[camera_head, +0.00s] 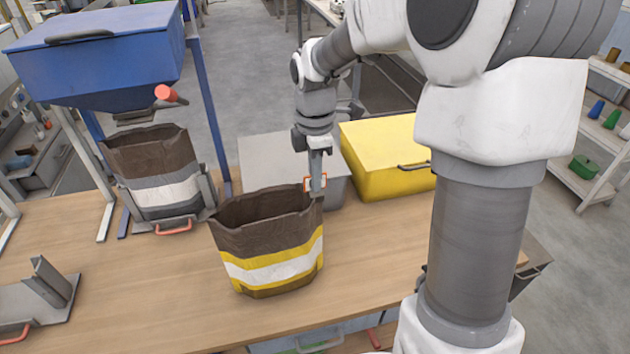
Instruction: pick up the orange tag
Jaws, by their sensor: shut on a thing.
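My gripper (317,188) points down at the right rim of the brown bag with yellow and white bands (272,262). It is shut on the orange tag (308,183), a small orange-edged piece that shows on both sides of the fingers. The tag is at the height of the bag's rim. I cannot tell whether it touches the bag. The bag stands upright and open on the wooden table, and its inside is mostly dark.
A grey box (262,165) and a yellow lidded box (385,160) stand behind the bag. A brown and white bag (160,175) stands in a holder under a blue hopper (100,55) at left.

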